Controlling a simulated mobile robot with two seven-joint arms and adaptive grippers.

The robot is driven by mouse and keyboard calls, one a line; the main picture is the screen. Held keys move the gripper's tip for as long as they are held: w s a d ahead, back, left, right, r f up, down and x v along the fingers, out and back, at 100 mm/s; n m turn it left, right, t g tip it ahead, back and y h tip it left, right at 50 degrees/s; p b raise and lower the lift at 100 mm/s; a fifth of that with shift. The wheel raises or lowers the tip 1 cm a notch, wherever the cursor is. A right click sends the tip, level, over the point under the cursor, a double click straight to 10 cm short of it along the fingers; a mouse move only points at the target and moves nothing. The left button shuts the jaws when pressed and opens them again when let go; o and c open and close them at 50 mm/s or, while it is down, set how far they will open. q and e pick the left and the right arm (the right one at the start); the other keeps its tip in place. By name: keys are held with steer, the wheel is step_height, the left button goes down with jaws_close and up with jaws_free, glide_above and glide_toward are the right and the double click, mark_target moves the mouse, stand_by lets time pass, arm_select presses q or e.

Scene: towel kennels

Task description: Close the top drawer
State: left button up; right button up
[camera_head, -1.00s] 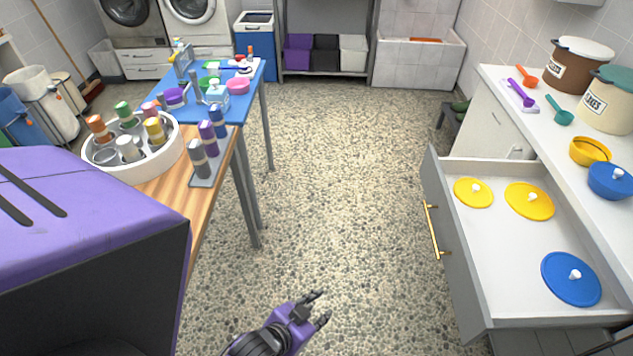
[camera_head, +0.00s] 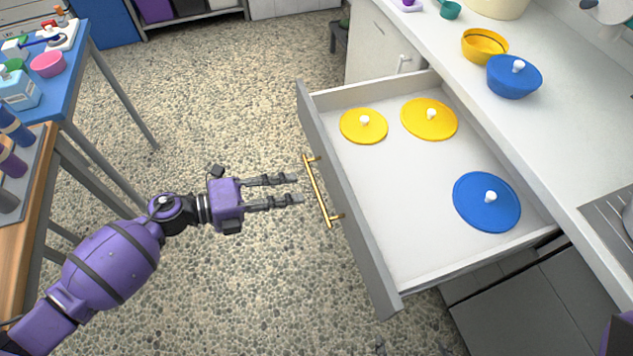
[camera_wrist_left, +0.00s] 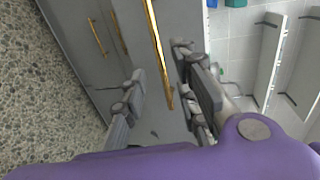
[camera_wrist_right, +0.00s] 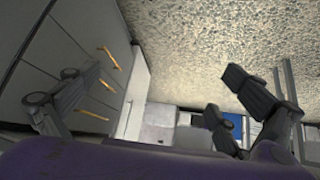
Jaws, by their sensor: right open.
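The top drawer (camera_head: 345,225) is pulled out from the counter on the right in the head view. Its front carries a gold bar handle (camera_head: 321,192). My left gripper (camera_head: 300,189) is open and empty, its fingers pointing at the handle from the left with a small gap. In the left wrist view the gold handle (camera_wrist_left: 156,45) shows between and beyond the open fingers (camera_wrist_left: 158,92). My right gripper (camera_wrist_right: 170,100) shows only in its own wrist view, open and empty, with cabinet fronts and gold handles (camera_wrist_right: 109,58) beyond it.
Inside the drawer lie two yellow lids (camera_head: 363,126) and a blue lid (camera_head: 487,202). A yellow pot (camera_head: 484,46) and a blue pot (camera_head: 513,78) stand on the white counter (camera_head: 560,130) above. A blue table (camera_head: 72,75) stands at the left. The pebbled floor between is clear.

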mark_target(316, 189)
arm_select(q)
steer(key=shift+p+x, duration=0.4)
steer(key=shift+x, duration=3.2)
jaws_close()
